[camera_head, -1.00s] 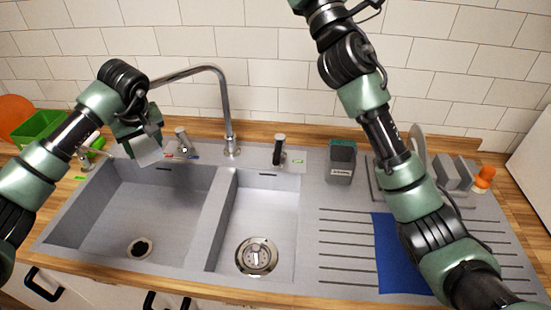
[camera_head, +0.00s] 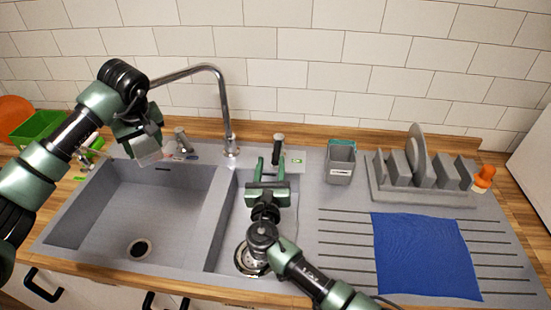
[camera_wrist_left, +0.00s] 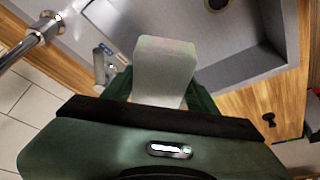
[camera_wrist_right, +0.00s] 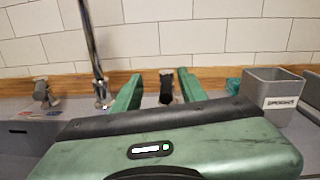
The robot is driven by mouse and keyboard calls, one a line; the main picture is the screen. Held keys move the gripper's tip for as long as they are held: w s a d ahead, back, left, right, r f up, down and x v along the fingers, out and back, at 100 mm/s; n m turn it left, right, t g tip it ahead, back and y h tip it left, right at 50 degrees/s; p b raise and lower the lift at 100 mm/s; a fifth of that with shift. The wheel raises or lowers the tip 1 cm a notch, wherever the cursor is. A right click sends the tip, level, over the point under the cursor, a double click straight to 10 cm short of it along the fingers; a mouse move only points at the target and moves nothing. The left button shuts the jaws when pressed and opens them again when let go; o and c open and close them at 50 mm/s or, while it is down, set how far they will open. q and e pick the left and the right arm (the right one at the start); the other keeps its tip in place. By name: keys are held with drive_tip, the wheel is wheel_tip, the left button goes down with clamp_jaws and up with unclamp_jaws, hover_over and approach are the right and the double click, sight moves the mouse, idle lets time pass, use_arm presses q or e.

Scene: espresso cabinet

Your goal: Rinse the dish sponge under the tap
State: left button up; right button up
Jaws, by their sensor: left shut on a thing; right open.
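My left gripper (camera_head: 143,138) is shut on a pale grey sponge (camera_head: 149,154), held above the back of the large left basin (camera_head: 105,212). The sponge fills the jaws in the left wrist view (camera_wrist_left: 163,68). The tap (camera_head: 228,110) arches leftward from the back ledge. Its spout end is near my left gripper, and I see no water. My right gripper (camera_head: 270,163) is open over the back of the small right basin, pointing at a black-topped handle (camera_head: 279,145). In the right wrist view, the handle's dark top (camera_wrist_right: 166,86) appears between the fingers.
A second handle (camera_head: 182,142) stands left of the tap base. A grey caddy (camera_head: 340,168) stands right of my right gripper. A dish rack (camera_head: 415,190) and blue cloth (camera_head: 425,255) lie on the drainboard. A green box (camera_head: 40,127) is at far left. The tiled wall stands behind.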

sight(275, 163)
drive_tip(key=s+f, duration=0.4)
drive_tip(key=f, duration=0.1)
drive_tip(key=shift+n+h, duration=0.3)
drive_tip(key=shift+h, duration=0.3)
drive_tip(key=w, duration=1.2)
drive_tip(key=shift+d, duration=0.4)
clamp_jaws()
